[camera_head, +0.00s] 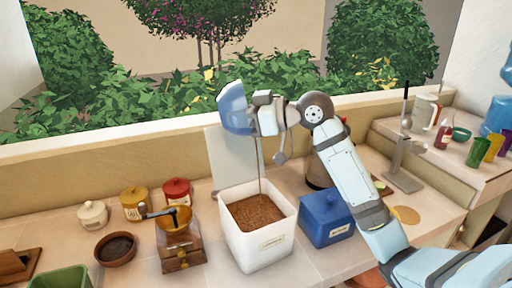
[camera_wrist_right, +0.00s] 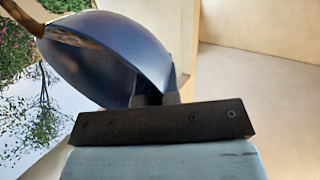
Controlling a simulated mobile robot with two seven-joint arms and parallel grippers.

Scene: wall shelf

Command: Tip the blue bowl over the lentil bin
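The blue bowl (camera_head: 233,108) is tilted steeply on its side, high above the counter. My right gripper (camera_head: 252,112) is shut on it. In the right wrist view the bowl (camera_wrist_right: 115,55) shows between the fingertips (camera_wrist_right: 157,98), with brown contents at its left end. A thin brown stream (camera_head: 259,165) falls from beside the bowl into the lentil bin (camera_head: 268,253), a white square bin with brown grains inside and a label too small to read. The bowl's inside is mostly hidden in the head view. My left gripper is out of view.
A blue lidded box (camera_head: 326,220) stands right of the bin, and a coffee grinder (camera_head: 180,248) stands left. Small lidded jars (camera_head: 134,203), a brown bowl (camera_head: 116,248) and a green container (camera_head: 60,280) are further left. A grey stand (camera_head: 403,165) is at the right.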

